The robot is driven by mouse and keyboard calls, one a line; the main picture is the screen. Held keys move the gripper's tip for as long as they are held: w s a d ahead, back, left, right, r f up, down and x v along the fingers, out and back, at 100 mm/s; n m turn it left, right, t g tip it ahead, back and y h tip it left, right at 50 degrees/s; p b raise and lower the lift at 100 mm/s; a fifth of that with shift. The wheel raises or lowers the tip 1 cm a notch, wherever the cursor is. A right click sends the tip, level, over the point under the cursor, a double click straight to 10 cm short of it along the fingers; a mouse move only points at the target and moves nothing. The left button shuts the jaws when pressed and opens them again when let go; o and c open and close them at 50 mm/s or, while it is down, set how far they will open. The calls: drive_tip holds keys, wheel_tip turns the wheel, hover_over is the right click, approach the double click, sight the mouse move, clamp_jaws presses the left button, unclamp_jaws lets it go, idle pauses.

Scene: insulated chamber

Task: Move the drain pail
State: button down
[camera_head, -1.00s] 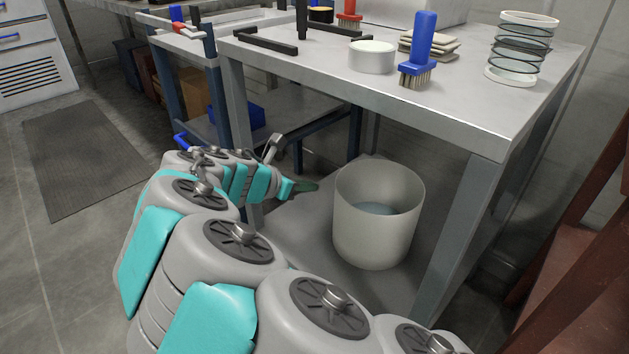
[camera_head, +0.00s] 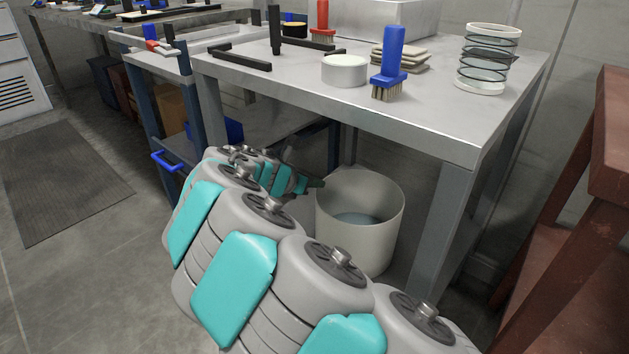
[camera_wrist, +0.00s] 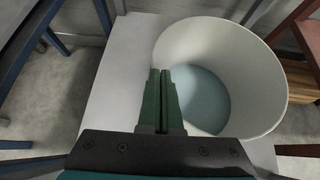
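The drain pail (camera_head: 385,235) is a pale, open, round pail with bluish liquid inside. It stands upright on the low shelf under the steel table. It also fills the upper right of the wrist view (camera_wrist: 265,95). My gripper (camera_head: 320,184) is at the pail's left rim in the head view. In the wrist view, my gripper's green fingers (camera_wrist: 162,72) lie close together, with only a thin dark line between them, and overlap the pail's left rim. I cannot tell whether the rim is between the fingers. My arm hides the pail's lower left in the head view.
The steel table (camera_head: 440,120) overhangs the pail, and its front leg (camera_head: 447,230) stands to the right. A blue-handled brush (camera_head: 390,65) and a white round container (camera_head: 344,70) sit on top. A reddish-brown frame (camera_head: 580,230) is at the right. The left floor mat (camera_head: 60,180) area is clear.

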drive_tip(key=shift+f, duration=0.3)
drive_tip(key=s+a, duration=0.1)
drive_tip(key=s+a+p, duration=0.1)
drive_tip(key=s+p, duration=0.1)
drive_tip(key=s, duration=0.1)
drive_tip(key=shift+s+a+f, duration=0.1)
drive_tip(key=shift+a+f, duration=0.1)
drive_tip(key=shift+a, duration=0.2)
drive_tip(key=shift+r+p, duration=0.1)
drive_tip(key=shift+p, duration=0.25)
drive_tip(key=shift+a+r+p, duration=0.1)
drive_tip(key=shift+r+p, duration=0.65)
drive_tip(key=shift+p, duration=0.7)
